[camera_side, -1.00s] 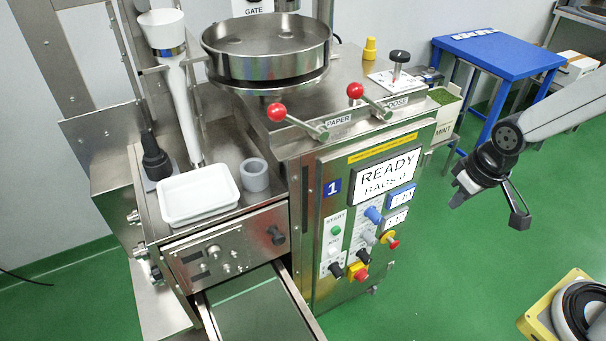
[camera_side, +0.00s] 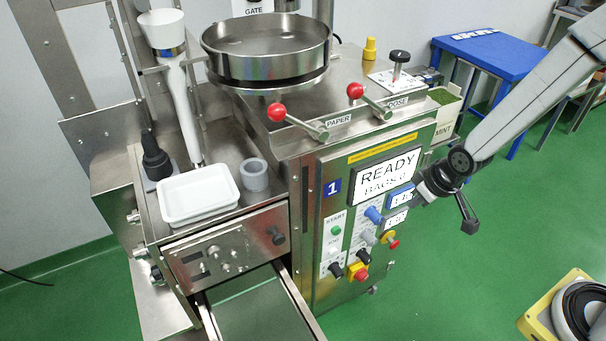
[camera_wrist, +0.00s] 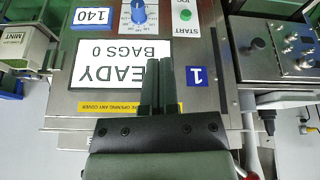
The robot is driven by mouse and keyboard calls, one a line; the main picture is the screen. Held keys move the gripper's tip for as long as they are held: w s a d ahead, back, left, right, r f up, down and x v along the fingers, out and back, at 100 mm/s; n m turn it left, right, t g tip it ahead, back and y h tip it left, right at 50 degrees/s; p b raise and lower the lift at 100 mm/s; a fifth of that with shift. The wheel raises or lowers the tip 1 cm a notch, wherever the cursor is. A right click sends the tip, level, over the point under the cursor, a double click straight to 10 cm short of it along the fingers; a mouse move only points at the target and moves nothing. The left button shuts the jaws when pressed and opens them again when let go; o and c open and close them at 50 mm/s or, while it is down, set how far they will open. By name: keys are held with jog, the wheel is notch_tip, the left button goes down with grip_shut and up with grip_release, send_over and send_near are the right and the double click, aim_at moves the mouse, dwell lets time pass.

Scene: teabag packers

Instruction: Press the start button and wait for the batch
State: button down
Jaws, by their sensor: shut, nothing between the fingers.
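The green start button (camera_side: 336,230) sits under a START label on the machine's front panel. It also shows in the wrist view (camera_wrist: 186,15), upside down, above and slightly right of my fingers. The display (camera_side: 385,175) reads READY and BAGS 0. My gripper (camera_wrist: 159,62) is shut and empty, its two fingers together over the picture of the panel beside the blue number 1 plate. In the side view my gripper (camera_side: 420,198) is at the right of the panel, near the blue readouts, apart from the start button.
Below the start button are more knobs and a red stop button on yellow (camera_side: 358,271). Two red-balled levers (camera_side: 277,113) stick out above the panel. A white tray (camera_side: 198,195) and a cup (camera_side: 254,175) stand at left.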

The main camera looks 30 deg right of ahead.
jog(key=w+a+f+n+t+y, duration=0.1)
jog(key=w+a+f+n+t, duration=0.25)
jog(key=f, duration=0.75)
jog(key=n+y, duration=0.1)
jog(key=n, duration=0.1)
send_near(336, 231)
jog(key=s+f, duration=0.6)
jog(key=shift+s+a+f+t+y, duration=0.15)
jog(key=shift+a+f+t+y, duration=0.25)
jog(key=shift+a+f+t, duration=0.3)
jog(key=shift+d, duration=0.1)
jog(key=w, duration=0.8)
jog(key=shift+w, duration=0.4)
jog(key=shift+w, duration=0.15)
dwell(1.3)
jog(key=shift+w+f, duration=0.1)
jog(key=shift+w, duration=0.15)
